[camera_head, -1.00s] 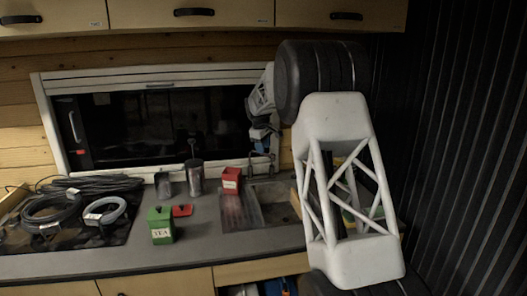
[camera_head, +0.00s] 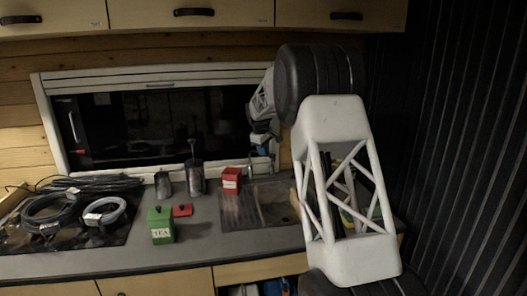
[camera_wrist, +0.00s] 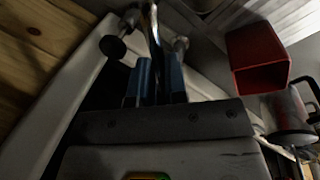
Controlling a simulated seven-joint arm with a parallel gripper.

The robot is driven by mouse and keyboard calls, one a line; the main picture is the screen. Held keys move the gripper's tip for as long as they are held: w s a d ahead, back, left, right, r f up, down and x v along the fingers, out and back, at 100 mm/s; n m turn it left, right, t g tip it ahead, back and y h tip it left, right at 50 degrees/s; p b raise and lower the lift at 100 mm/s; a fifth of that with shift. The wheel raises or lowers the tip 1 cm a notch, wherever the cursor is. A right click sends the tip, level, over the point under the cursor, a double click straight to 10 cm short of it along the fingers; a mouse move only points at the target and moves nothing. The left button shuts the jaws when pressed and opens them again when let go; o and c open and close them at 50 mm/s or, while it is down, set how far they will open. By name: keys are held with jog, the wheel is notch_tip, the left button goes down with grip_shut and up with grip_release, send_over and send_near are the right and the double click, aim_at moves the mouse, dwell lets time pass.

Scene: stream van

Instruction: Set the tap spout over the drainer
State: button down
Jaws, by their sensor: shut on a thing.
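The metal tap spout (camera_wrist: 154,22) rises between the blue fingers of my gripper (camera_wrist: 157,68) in the wrist view. My gripper is shut on it. Two tap knobs (camera_wrist: 114,46) stand on either side of the spout. In the head view my gripper (camera_head: 262,150) is small and dark in front of the window, behind the sink. The ridged metal drainer (camera_head: 240,212) lies left of the sink basin (camera_head: 278,203); part of it shows at the wrist view's upper right (camera_wrist: 285,15). The spout's tip and exact direction are hard to tell.
A red tin (camera_head: 231,180) stands at the drainer's back edge, close to my gripper in the wrist view (camera_wrist: 258,58). Metal canisters (camera_head: 195,178), a green TEA tin (camera_head: 160,225) and coiled cables (camera_head: 50,213) are farther left. The window frame (camera_wrist: 50,130) is close beside my gripper.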

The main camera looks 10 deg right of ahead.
jog(key=shift+s+a, duration=0.1)
jog(key=shift+a, duration=0.05)
jog(key=a+m, duration=0.1)
jog(key=s+a+m, duration=0.1)
jog(key=m, duration=0.1)
jog(key=a+m, duration=0.1)
jog(key=m, duration=0.1)
jog(key=shift+s+g, duration=0.25)
jog(key=shift+g, duration=0.15)
jog(key=w+a+m+g, duration=0.2)
jog(key=a+m, duration=0.6)
jog(key=m, duration=0.5)
jog(key=shift+w, duration=0.2)
jog(key=shift+r, duration=0.1)
jog(key=c, duration=1.1)
grip_release()
jog(key=shift+c, duration=0.2)
